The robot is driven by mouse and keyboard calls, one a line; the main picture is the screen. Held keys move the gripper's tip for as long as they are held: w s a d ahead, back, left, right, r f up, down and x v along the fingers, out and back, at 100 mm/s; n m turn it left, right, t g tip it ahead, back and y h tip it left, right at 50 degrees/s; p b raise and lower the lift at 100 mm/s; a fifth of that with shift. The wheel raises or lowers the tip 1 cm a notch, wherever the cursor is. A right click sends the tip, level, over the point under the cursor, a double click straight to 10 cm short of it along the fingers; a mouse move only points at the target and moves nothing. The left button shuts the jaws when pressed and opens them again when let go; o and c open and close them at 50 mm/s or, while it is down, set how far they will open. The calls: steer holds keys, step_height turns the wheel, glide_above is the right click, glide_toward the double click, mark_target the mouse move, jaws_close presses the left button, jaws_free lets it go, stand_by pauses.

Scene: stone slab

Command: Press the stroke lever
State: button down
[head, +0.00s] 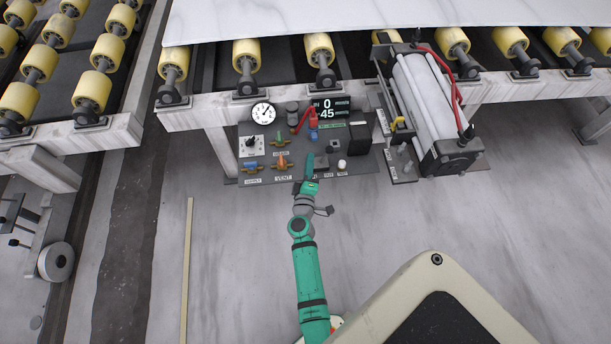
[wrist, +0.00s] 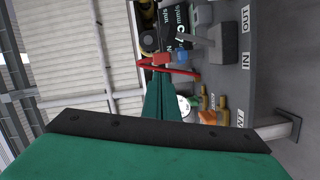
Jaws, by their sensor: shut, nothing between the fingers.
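The likely stroke lever is a grey lever on a block between the IN and OUT labels on the dark control panel (head: 352,170). In the head view its block (head: 322,162) sits low on the panel, just right of my fingertips. In the wrist view the grey lever (wrist: 198,42) shows at the upper right, beyond the fingertips. My gripper (head: 309,163) is shut and empty, its green fingers together in front of the panel. In the wrist view the gripper (wrist: 163,82) points at the panel area. I see a gap to the lever there; contact is not clear in the head view.
A white cylinder (head: 425,100) with red hoses stands right. Rollers and a white slab (head: 350,12) lie above.

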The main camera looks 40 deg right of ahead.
steer(key=v, duration=0.6)
steer(key=shift+s, duration=0.35)
steer(key=shift+w, duration=0.1)
